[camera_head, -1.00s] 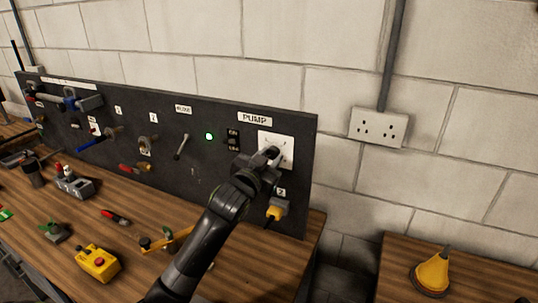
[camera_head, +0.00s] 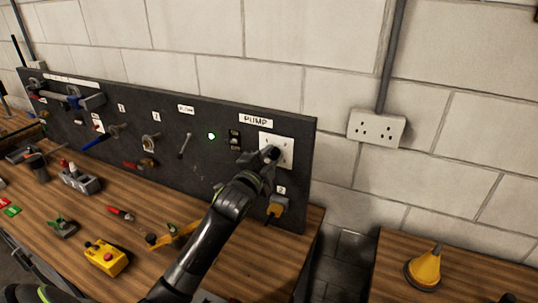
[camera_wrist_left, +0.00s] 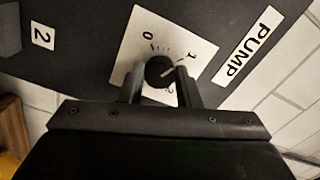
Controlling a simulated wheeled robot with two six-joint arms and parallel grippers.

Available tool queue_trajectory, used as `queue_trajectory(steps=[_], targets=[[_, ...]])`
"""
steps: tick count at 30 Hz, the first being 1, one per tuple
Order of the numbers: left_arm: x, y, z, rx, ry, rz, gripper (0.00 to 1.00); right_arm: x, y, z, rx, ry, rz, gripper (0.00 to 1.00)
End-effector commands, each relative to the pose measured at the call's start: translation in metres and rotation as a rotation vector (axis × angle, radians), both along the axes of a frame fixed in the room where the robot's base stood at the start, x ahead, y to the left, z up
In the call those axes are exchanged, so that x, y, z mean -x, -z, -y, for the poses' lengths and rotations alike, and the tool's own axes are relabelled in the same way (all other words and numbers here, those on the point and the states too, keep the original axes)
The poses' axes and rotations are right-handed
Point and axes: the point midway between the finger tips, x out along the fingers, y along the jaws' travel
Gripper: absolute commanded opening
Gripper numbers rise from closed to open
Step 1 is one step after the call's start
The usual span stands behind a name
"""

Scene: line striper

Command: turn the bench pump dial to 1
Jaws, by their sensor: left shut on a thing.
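The pump dial is a round black knob (camera_wrist_left: 159,70) on a white square plate (camera_head: 287,146) marked 0, 1 and 2, under the PUMP label (camera_head: 256,120). My left gripper (camera_head: 270,155) is at the plate and hides most of the knob in the head view. In the left wrist view its two fingers (camera_wrist_left: 161,84) stand on either side of the knob, shut on it. A pale line on the knob points roughly toward the 1 side; its exact alignment is hard to tell. My right gripper is out of view.
A switch (camera_head: 234,139) and a lit green lamp (camera_head: 211,136) are left of the plate on the dark panel. A yellow plug (camera_head: 276,208) sits below it. A yellow button box (camera_head: 105,257) and several tools lie on the bench.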

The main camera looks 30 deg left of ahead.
Motion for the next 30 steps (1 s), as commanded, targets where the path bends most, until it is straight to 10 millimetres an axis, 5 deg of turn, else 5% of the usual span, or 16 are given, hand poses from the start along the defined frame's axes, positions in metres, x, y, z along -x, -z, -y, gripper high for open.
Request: queue_trajectory(steps=[12,30], targets=[[0.0,-0.001,0.0,-0.274,0.0,-0.017,0.07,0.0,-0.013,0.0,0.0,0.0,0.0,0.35],[0.0,0.0,0.0,-0.355,0.0,-0.023,0.07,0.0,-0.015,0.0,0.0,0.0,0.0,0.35]])
